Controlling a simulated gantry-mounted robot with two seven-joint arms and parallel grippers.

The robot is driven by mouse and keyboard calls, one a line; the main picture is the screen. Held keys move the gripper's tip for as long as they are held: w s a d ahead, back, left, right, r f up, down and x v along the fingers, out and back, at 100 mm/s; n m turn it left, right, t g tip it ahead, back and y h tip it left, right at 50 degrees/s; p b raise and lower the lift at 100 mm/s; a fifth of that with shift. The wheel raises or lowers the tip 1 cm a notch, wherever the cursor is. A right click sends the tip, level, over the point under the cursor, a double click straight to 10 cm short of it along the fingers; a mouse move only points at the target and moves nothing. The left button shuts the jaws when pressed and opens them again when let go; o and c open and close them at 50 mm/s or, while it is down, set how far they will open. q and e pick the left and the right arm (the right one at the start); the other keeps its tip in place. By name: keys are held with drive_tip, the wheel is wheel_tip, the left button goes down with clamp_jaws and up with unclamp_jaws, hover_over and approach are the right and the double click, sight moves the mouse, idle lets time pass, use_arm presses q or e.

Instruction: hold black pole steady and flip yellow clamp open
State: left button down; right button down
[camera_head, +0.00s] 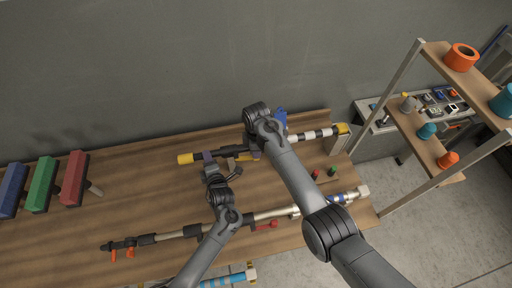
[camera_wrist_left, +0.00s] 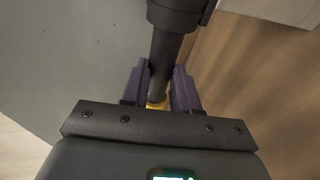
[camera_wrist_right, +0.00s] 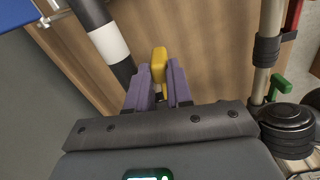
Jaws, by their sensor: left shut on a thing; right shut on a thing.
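The black pole (camera_head: 232,151) lies near the back of the wooden table, with a yellow left end (camera_head: 186,158) and a black-and-white striped right part (camera_head: 309,135). My left gripper (camera_head: 208,157) is shut on the pole's black left part. The left wrist view shows the black pole (camera_wrist_left: 164,55) between its purple fingers. My right gripper (camera_head: 250,155) is further right along the pole. In the right wrist view, its purple fingers are shut on the yellow clamp (camera_wrist_right: 159,63), beside the striped pole (camera_wrist_right: 108,42). My right arm hides part of the pole in the head view.
A second long pole (camera_head: 272,213) with orange and red parts lies in front. Blue, green and red blocks (camera_head: 75,178) stand at the left. A shelf rack (camera_head: 398,80) with orange and teal items stands at the right. The table's middle left is clear.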

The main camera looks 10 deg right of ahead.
drive_tip(key=shift+s+a+m, duration=0.35)
drive_tip(key=shift+s+m, duration=0.45)
drive_tip(key=shift+m, duration=0.5)
drive_tip(key=shift+s+a+m, duration=0.3)
drive_tip(key=shift+s+m, duration=0.45)
drive_tip(key=shift+m, duration=0.55)
drive_tip(key=shift+s+a+m, duration=0.35)
drive_tip(key=shift+s+m, duration=0.45)
drive_tip(key=shift+m, duration=0.5)
drive_tip(key=c, duration=1)
unclamp_jaws()
